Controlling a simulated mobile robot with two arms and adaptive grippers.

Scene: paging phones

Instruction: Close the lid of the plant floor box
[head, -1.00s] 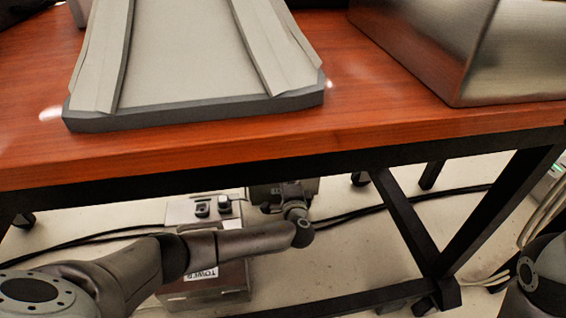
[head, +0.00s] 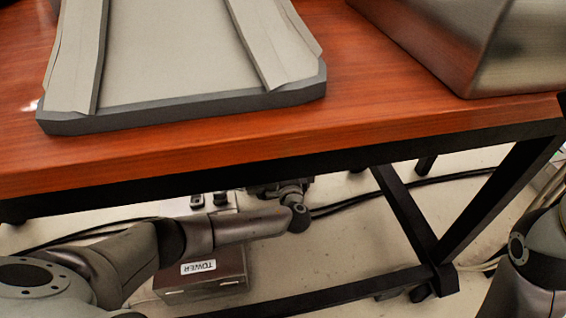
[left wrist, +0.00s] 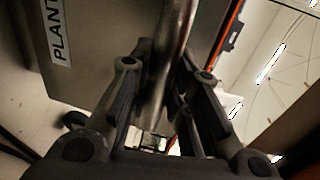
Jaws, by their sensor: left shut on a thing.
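My left arm reaches under the table, and my left gripper (head: 278,188) is partly hidden by the table's frame in the head view. The left wrist view shows its two fingers (left wrist: 160,105) shut on a shiny rounded metal edge (left wrist: 172,55), which appears to be the lid of the plant floor box. A grey metal panel (left wrist: 100,70) with a white label reading "PLANT" (left wrist: 58,30) is just left of the fingers. The head view does not show this label, and the lid's angle is unclear. My right arm shows at the right edge, with its gripper out of view.
A wooden table (head: 400,125) with a black frame is above my left arm. A grey tray-like object (head: 180,112) and a metal box (head: 470,50) stand on it. A box labelled "TOWER" (head: 215,280) is on the floor below. Black cables (head: 400,193) lie behind the crossbars.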

